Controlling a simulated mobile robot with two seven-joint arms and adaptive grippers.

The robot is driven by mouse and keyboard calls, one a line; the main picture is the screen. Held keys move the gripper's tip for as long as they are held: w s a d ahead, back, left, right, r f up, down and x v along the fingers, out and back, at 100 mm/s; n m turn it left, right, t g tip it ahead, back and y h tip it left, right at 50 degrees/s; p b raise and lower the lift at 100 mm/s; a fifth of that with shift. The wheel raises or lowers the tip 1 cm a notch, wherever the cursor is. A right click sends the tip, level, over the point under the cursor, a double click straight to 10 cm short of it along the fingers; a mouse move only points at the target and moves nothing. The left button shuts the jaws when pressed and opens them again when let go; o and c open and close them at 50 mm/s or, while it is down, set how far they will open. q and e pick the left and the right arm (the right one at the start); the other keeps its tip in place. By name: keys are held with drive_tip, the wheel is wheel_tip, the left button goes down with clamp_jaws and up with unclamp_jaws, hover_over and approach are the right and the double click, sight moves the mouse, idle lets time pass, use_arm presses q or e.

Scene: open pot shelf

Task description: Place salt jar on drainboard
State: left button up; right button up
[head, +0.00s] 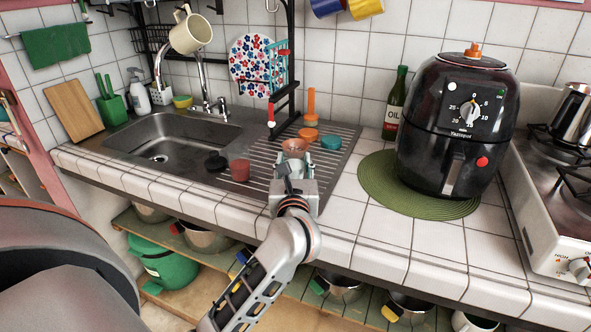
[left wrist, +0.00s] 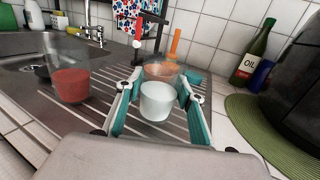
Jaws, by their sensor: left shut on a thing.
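The salt jar (left wrist: 157,102), a clear glass jar with white contents, sits upright between the teal-padded fingers of my left gripper (left wrist: 157,108) in the left wrist view. The gripper is shut on it. The jar is over the ribbed metal drainboard (head: 258,187), right of the sink. I cannot tell whether its base touches the board. My right gripper is not in view.
A red jar (head: 240,171) and a black one (head: 216,162) stand left of my gripper. An orange jar (head: 308,134) and a teal jar (head: 331,142) stand behind. A black rack (head: 288,90) rises behind the board. An air fryer (head: 460,120) stands on a green mat (head: 374,185) at right.

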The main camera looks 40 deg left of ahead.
use_arm(q)
drive_tip(key=shift+f, duration=0.8)
drive_tip(key=o, duration=1.2)
